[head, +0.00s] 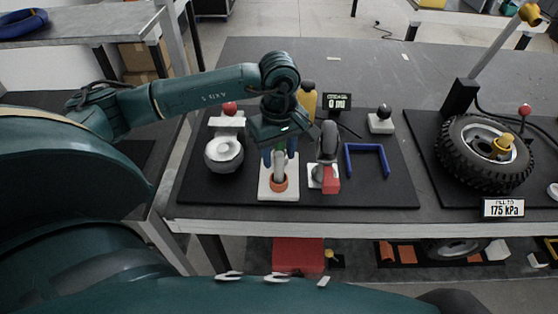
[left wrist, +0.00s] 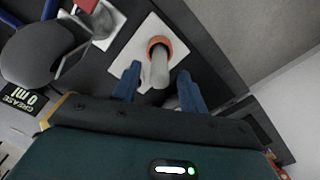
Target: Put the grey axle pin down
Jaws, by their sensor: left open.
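The grey axle pin (head: 279,170) stands in an orange ring (head: 279,184) on a white block (head: 265,191) near the front of the black mat. My left gripper (head: 279,158) is above the block, pointing down, its blue fingers apart on both sides of the pin. In the left wrist view the pin (left wrist: 159,70) rises from the orange ring (left wrist: 160,41) between the open fingers (left wrist: 159,74), with a visible gap on each side. The pin's lower end inside the ring is hidden. My right gripper is not in view.
A silver round part (head: 224,154) stands left of the block. A dark grey device with a red part (head: 331,180) stands close on the right, then a blue U-shaped bracket (head: 387,163). A small display (head: 337,102) stands behind. A tyred wheel (head: 470,165) lies far right.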

